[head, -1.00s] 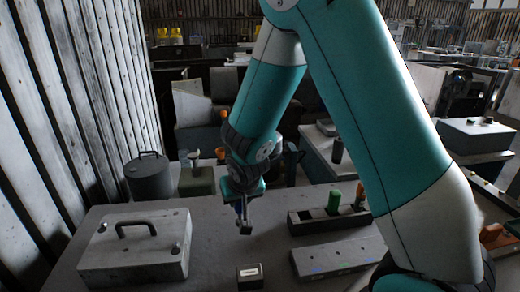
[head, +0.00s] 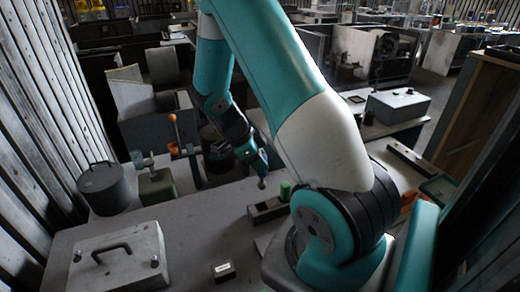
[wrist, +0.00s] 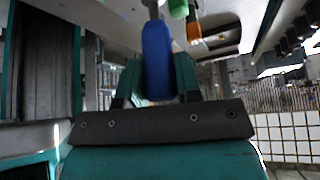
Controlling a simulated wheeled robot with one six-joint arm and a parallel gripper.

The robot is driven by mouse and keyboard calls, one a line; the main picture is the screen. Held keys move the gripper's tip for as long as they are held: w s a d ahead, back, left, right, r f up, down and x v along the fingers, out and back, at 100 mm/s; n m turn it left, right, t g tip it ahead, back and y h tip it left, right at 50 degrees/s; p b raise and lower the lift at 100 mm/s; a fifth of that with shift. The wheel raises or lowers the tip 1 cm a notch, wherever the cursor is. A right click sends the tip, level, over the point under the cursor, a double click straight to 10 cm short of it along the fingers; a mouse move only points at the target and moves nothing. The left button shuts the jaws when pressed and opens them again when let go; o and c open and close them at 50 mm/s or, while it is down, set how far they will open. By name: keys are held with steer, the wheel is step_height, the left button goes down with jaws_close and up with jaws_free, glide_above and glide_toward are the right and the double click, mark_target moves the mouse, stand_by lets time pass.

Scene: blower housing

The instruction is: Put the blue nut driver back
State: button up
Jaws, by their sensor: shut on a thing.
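The blue nut driver (wrist: 157,50) is between the fingers of my gripper (wrist: 158,80) in the wrist view, its handle clasped. In the head view my gripper (head: 259,168) is above the far left end of the dark rack (head: 262,211); the blue handle cannot be made out there. A green-handled driver (head: 285,191) stands upright in the rack. It also shows at the top of the wrist view (wrist: 178,8), with an orange handle (wrist: 193,29) beside it. My arm hides the rack's right part in the head view.
A grey case with a black handle (head: 118,262) lies at the bench's left. A small dark block with a pale label (head: 223,271) lies near the front. A dark lidded pot (head: 104,187) stands at the back left. The middle of the bench (head: 205,220) is clear.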

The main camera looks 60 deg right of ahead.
mark_target(260, 183)
step_height(260, 183, down, 7)
steer(key=b, duration=0.5)
steer(key=shift+f, duration=0.2)
steer(key=shift+f+b, duration=0.4)
steer(key=shift+f, duration=0.1)
steer(key=shift+b, duration=0.4)
steer(key=shift+f, duration=0.2)
steer(key=shift+f+b, duration=0.9)
steer(key=shift+b, duration=0.05)
steer(key=shift+f+b, duration=1.05)
steer(key=shift+f, duration=0.05)
